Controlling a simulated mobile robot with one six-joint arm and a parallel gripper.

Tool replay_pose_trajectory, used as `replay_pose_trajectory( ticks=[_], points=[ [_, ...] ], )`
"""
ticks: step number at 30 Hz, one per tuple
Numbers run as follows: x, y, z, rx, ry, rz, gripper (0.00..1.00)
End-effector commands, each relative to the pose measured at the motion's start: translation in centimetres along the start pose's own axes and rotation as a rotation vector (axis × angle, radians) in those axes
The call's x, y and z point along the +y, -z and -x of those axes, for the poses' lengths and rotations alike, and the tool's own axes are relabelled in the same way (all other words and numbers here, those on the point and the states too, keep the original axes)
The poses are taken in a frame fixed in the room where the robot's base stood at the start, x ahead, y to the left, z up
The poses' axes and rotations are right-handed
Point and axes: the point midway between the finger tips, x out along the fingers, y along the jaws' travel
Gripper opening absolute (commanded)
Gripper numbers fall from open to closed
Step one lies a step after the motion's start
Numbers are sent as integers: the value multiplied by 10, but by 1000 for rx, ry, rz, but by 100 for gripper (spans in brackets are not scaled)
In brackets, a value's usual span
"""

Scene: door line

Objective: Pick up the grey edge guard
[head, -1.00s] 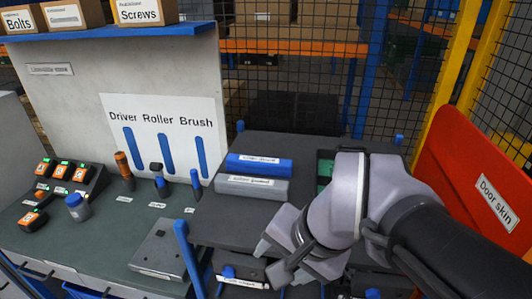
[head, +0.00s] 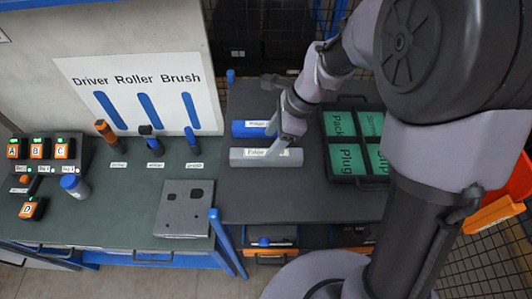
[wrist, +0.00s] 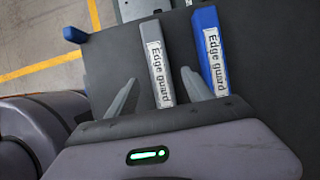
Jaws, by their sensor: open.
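The grey edge guard (head: 240,160) lies on the dark table top, in front of the blue edge guard (head: 243,128). My gripper (head: 272,138) is over the two guards, open, and hides part of both in the head view. In the wrist view the grey edge guard (wrist: 157,58) runs up between the two fingertips (wrist: 160,78), with its label facing up. The blue edge guard (wrist: 209,45) is just outside the right finger. Whether the fingers reach down beside the grey guard is unclear.
A black tray (head: 331,181) with several green labelled compartments stands to the right of the guards. A workbench (head: 120,205) to the left carries a driver, a roller, a brush and a grey plate (head: 184,209). The table front is clear.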

Motion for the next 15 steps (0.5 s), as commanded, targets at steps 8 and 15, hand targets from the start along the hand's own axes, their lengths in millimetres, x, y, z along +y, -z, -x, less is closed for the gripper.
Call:
replay_pose_trajectory(
  ticks=[8, 15],
  points=[
    [1, 9, -44, 1, -2, 0, 60],
    [0, 9, -64, 2, 2, 1, 60]
  ],
)
